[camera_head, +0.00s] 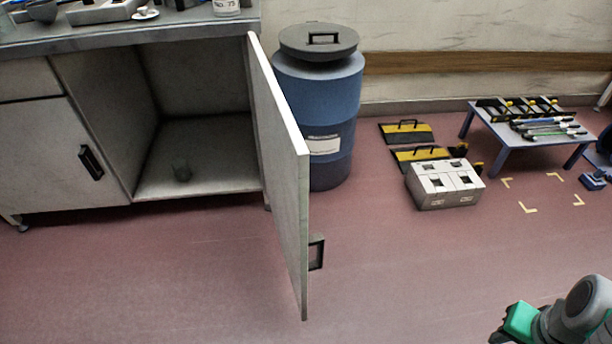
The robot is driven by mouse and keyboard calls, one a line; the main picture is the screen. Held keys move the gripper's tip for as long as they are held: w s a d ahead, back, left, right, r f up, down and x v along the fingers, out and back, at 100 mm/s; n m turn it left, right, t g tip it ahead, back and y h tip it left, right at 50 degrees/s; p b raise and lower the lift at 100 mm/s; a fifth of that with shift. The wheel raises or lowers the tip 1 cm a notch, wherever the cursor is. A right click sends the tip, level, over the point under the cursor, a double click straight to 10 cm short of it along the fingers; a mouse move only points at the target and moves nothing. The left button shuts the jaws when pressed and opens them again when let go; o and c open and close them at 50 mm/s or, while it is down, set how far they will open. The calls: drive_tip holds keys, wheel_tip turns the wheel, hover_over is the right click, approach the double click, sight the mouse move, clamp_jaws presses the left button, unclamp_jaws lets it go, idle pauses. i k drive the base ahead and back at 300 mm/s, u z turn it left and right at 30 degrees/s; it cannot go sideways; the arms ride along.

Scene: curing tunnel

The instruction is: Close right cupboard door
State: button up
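The right cupboard door (280,170) is light grey and stands wide open, swung out toward me from the right side of the cupboard. Its dark handle (317,253) sits on the door's right-hand face near the free edge. My gripper (505,330) is at the bottom right corner, green and dark, well apart from the door. Its fingers are partly cut off by the frame edge, and I cannot tell whether they are open.
A blue drum (330,115) with a grey lid stands just behind the door. A white-grey box (444,184), yellow-black wedges (405,132) and a low blue table (490,125) with tools are farther right. The red floor between door and arm is clear.

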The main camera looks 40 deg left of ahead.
sight(285, 154)
drive_tip(key=i, duration=1.4)
drive_tip(key=u, duration=1.15)
drive_tip(key=k, duration=1.35)
drive_tip(key=u, duration=2.2)
drive_tip(key=i, duration=0.5)
drive_tip(key=z, duration=0.05)
